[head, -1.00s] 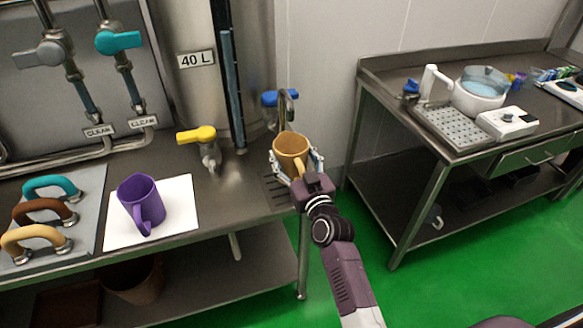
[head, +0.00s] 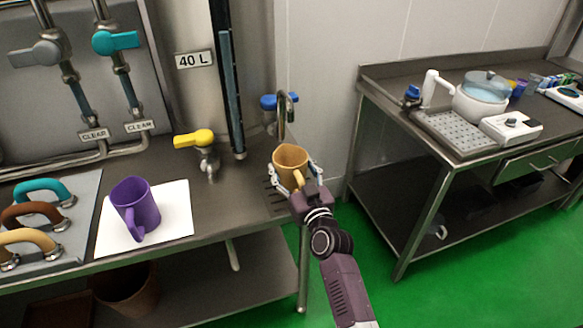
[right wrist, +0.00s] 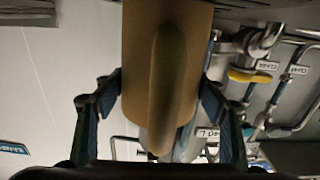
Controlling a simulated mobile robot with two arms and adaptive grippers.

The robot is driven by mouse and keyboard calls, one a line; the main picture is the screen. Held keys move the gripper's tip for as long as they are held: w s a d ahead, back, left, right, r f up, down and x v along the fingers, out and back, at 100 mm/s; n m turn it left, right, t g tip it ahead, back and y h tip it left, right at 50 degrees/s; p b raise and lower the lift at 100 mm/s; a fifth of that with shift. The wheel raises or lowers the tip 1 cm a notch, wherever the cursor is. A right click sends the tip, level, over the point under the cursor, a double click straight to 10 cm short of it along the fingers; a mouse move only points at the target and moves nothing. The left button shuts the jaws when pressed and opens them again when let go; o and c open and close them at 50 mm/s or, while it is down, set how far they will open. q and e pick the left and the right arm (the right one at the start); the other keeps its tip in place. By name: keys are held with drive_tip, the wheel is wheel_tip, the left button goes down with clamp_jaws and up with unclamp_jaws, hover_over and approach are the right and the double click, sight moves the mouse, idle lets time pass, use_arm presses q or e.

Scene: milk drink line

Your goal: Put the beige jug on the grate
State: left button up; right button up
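The beige jug (head: 290,158) is upright in the head view, with its handle toward me. My right gripper (head: 297,180) has a finger on each side of it. In the right wrist view the jug (right wrist: 165,60) fills the space between the fingers, which press against its sides. A dark slotted grate (head: 274,198) shows at the table's right end, partly hidden behind the jug and gripper. The jug is over or on this grate; I cannot tell whether its base touches. My left gripper is not in view.
A blue-handled tap (head: 284,108) has its spout just behind the jug. A yellow-handled valve (head: 195,138) and a purple jug (head: 137,207) on a white sheet (head: 176,212) are to the left. A perforated metal tray (head: 455,131) lies on the right table. Green floor separates the tables.

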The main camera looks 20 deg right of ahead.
drive_tip(key=o, duration=0.4)
drive_tip(key=shift+r, duration=0.2)
drive_tip(key=s+b, duration=0.1)
drive_tip(key=s, duration=1.1)
drive_tip(key=shift+d+f, duration=0.1)
drive_tip(key=shift+d, duration=0.05)
